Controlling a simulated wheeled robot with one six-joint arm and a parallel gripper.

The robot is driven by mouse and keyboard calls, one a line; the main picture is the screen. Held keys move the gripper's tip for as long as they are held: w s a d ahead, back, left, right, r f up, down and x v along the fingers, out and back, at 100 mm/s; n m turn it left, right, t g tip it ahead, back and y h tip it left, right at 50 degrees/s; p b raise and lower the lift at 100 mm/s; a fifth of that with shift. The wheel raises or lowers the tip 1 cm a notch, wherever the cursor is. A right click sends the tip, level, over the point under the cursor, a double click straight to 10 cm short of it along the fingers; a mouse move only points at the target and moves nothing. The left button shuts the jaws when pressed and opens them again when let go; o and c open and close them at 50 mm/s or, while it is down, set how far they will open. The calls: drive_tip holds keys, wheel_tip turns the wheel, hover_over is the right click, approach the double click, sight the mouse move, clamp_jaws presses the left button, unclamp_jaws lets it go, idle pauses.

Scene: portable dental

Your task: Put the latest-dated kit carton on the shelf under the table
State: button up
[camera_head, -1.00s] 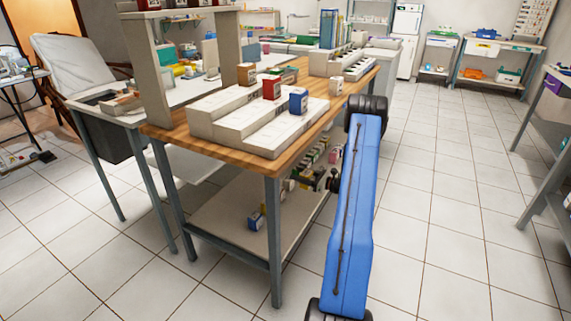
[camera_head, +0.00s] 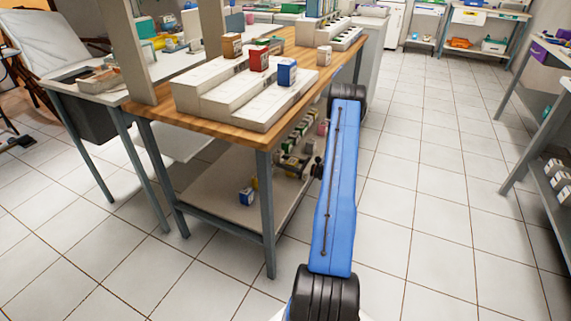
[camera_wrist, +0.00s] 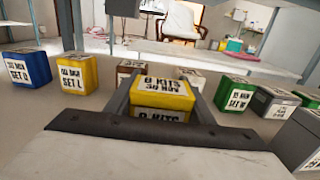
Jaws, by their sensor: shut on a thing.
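My gripper (camera_wrist: 160,82) is shut on a yellow carton (camera_wrist: 162,96) with a white label that seems to read "KITS" and "30 NOV". The carton sits between the two grey fingers, low over the shelf (camera_wrist: 100,97); whether it touches the shelf I cannot tell. In the head view my gripper (camera_head: 294,166) reaches in under the wooden table (camera_head: 190,128), above the lower shelf (camera_head: 210,200), and the held carton is hard to make out. On the shelf stand a blue carton (camera_wrist: 25,70) and a yellow carton (camera_wrist: 76,73) to the left, and a green carton (camera_wrist: 236,94) to the right.
Brown (camera_head: 232,45), red (camera_head: 259,59) and blue (camera_head: 287,72) cartons stand on the white stepped rack (camera_head: 215,95). A table leg (camera_head: 267,215) stands left of my arm. The floor to the right is clear.

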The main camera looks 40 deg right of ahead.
sight(296, 166)
drive_tip(key=shift+f, duration=0.2)
drive_tip(key=o, duration=1.2)
drive_tip(key=shift+c, duration=0.2)
drive_tip(key=shift+r, duration=0.1)
drive_tip(key=shift+s+d, duration=0.2)
drive_tip(key=shift+s, duration=0.15)
drive_tip(key=v, duration=1.1)
drive_tip(key=shift+s, duration=0.1)
drive_tip(key=shift+s+d, duration=0.1)
drive_tip(key=shift+s, duration=0.05)
